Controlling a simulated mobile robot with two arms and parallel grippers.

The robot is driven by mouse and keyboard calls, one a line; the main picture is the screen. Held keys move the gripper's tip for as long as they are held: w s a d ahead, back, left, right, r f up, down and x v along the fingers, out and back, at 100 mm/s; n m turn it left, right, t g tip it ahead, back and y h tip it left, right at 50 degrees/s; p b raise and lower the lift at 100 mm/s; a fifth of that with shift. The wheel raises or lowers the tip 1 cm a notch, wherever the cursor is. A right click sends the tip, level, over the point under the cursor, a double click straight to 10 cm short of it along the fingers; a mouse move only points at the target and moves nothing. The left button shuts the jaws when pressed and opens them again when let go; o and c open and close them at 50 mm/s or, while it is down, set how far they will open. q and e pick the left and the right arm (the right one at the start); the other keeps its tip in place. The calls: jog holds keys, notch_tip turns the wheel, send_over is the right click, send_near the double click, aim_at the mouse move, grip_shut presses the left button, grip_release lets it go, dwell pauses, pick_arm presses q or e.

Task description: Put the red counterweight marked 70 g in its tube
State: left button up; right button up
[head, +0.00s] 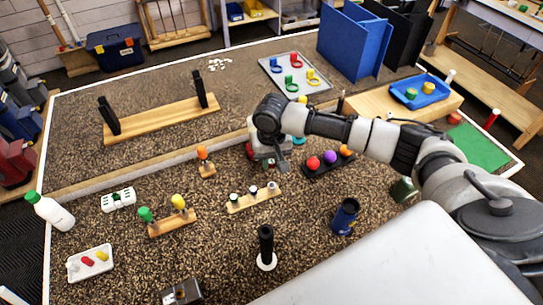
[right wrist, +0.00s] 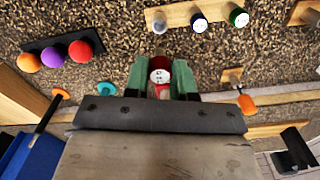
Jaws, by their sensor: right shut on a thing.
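The counterweight (right wrist: 160,76), with a red body and a pale top bearing small marks, sits between the green fingers of my right gripper (right wrist: 160,82) in the right wrist view. The gripper is shut on it; the number is too small to read surely. In the head view my right gripper (head: 268,152) hangs over the bench, behind the wooden rack, and largely hides what it holds. The wooden rack (head: 246,204) carries three small capped cylinders and also shows in the right wrist view (right wrist: 180,14). I cannot tell which thing is the tube. My left gripper is out of view.
A black holder (head: 316,171) with red, purple and orange balls stands right of the gripper. A black upright piece on a white base (head: 266,262) and a blue cup (head: 345,216) stand in front. A wooden stand (head: 172,222) holds green and yellow pieces at left.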

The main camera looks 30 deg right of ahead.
aim_at(272, 171)
jog(key=shift+r, duration=0.1)
jog(key=shift+r+p, duration=0.1)
jog(key=shift+p, duration=0.8)
notch_tip(272, 171, down, 4)
jog(key=shift+b, duration=1)
jog(key=shift+f+b, duration=0.35)
jog(key=shift+f, duration=0.7)
pick_arm(q)
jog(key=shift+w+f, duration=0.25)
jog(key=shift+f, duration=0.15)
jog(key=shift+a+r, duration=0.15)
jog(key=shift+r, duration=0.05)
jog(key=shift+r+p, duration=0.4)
jog(key=shift+p, duration=0.2)
